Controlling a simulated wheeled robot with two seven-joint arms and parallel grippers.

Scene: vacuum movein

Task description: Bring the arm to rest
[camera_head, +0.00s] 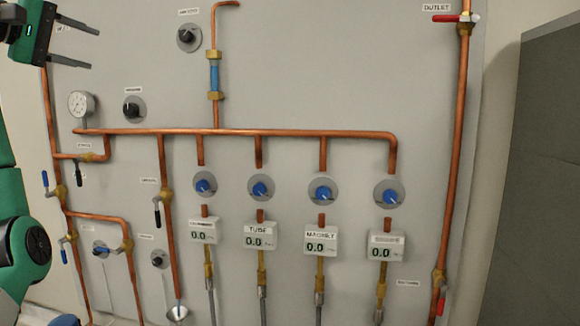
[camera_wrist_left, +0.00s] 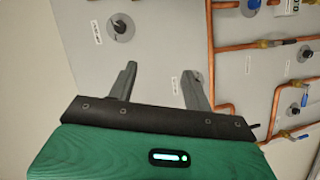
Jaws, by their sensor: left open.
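My left gripper (camera_head: 88,47) is at the top left of the head view, in front of the upper left part of the grey panel (camera_head: 300,60). Its two grey fingers are spread apart with nothing between them. In the left wrist view my left gripper (camera_wrist_left: 160,82) also shows both fingers apart and empty, with the panel (camera_wrist_left: 160,45) behind. The fingers look clear of the pipes and knobs. My green arm links show along the left edge of the head view. My right gripper is in neither view.
Copper pipes (camera_head: 250,132) run across the panel. Four blue knobs (camera_head: 260,187) sit above digital readouts (camera_head: 260,238). A gauge (camera_head: 82,104), black knobs (camera_head: 188,37) and blue-handled valves (camera_head: 46,182) are at left. A red-handled valve (camera_head: 446,18) is at upper right, near a dark grey block (camera_head: 545,170).

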